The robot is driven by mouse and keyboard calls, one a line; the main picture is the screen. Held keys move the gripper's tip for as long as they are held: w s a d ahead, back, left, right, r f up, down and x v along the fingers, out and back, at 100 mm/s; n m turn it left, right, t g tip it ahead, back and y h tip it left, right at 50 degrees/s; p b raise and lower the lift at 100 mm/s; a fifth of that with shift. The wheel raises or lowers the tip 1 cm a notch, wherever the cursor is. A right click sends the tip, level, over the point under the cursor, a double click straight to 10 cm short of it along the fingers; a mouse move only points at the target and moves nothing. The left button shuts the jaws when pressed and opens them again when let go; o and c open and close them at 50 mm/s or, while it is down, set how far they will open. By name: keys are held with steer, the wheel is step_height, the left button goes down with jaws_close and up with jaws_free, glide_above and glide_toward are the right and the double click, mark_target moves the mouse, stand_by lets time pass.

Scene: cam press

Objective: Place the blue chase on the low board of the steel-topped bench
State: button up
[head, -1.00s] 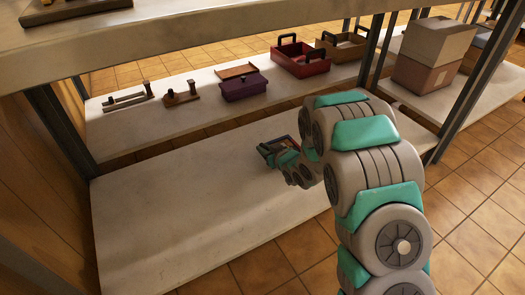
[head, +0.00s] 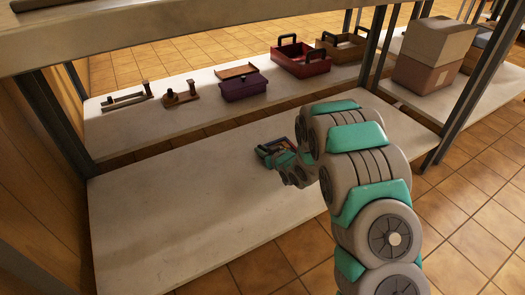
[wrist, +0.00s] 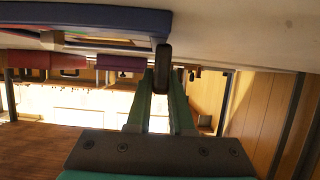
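The blue chase (wrist: 90,22) is a flat frame with a dark handle; it fills the upper left of the wrist view. In the head view the chase (head: 268,146) shows small, over the far part of a broad pale low board (head: 170,205), partly hidden by my arm. My gripper (wrist: 162,75) has its green fingers closed around the chase's dark handle. In the head view my arm hides the fingertips. The chase is close to the board; I cannot tell whether it touches it.
A bench top (head: 170,35) spans above the low board. A farther board (head: 120,125) bears small wooden tools, a purple box (head: 245,88), a red tray (head: 300,60) and a wooden tray (head: 342,45). Cartons (head: 432,55) stand at right. The low board's left and middle are bare.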

steer(key=o, duration=0.5)
steer(key=shift+c, duration=0.2)
steer(key=shift+r, duration=0.15)
steer(key=p+v, duration=0.1)
steer(key=v, duration=0.9)
steer(key=shift+s+d+r, duration=0.1)
steer(key=shift+s+d, duration=0.15)
steer(key=shift+d, duration=0.05)
steer(key=s+d+r+m+g+h, duration=0.2)
steer(key=s+d+r+h, duration=0.2)
steer(key=s+d, duration=0.4)
steer(key=s+d+r+m+g+h, duration=0.25)
steer(key=s+d+r+h, duration=0.25)
steer(key=d, duration=0.6)
steer(key=s+a+r+g, duration=0.1)
steer(key=s+r+g, duration=0.1)
steer(key=s, duration=0.9)
steer(key=s+a+r+m+g+y, duration=0.1)
steer(key=s+r+g, duration=0.2)
steer(key=s, duration=0.8)
steer(key=s+a+r+m+g, duration=0.1)
steer(key=s+r+g, duration=0.1)
steer(key=s, duration=0.9)
steer(key=shift+a+r+g+y, duration=0.25)
steer(key=shift+r+g+y, duration=0.05)
steer(key=shift+g, duration=0.45)
